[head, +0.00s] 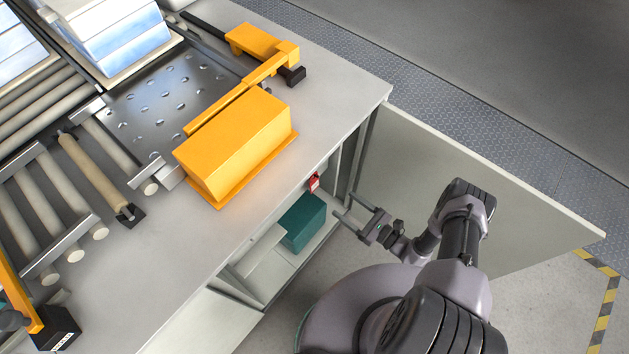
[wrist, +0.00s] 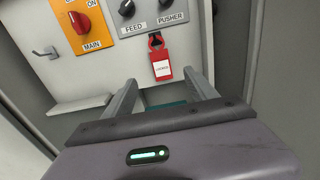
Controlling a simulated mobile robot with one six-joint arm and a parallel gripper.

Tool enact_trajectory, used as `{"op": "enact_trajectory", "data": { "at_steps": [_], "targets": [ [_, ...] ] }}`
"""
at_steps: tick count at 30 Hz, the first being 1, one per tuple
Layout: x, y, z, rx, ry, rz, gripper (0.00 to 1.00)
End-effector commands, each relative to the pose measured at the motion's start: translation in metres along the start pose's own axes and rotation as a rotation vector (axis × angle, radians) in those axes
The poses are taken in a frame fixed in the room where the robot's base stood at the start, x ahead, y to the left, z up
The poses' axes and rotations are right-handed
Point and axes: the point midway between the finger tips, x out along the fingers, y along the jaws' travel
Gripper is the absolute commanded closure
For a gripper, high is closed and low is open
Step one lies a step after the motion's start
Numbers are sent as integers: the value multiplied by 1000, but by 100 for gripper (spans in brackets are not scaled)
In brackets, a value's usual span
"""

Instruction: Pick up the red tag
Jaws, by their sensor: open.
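The red tag (wrist: 162,66) hangs below the PUSHER knob on the grey panel in the wrist view. It has a hooked top and a white label. In the head view the tag (head: 314,182) shows small and red under the table edge, at the cabinet opening. My gripper (wrist: 166,88) is open and empty. In the wrist view its two fingers point at the panel, with the tag ahead and between them, apart from both. In the head view my gripper (head: 345,208) is to the lower right of the tag, with a gap between them.
An orange plate (wrist: 82,20) with a red MAIN knob and a small hook (wrist: 45,52) are on the panel's left. A teal box (head: 303,222) sits inside the cabinet below the tag.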

Motion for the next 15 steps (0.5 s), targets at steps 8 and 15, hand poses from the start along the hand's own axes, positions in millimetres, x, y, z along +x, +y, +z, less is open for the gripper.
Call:
{"op": "enact_trajectory", "data": {
  "at_steps": [8,15],
  "targets": [
    [66,1,-2,1,0,5,34],
    [107,0,-3,0,0,8,34]
  ]
}}
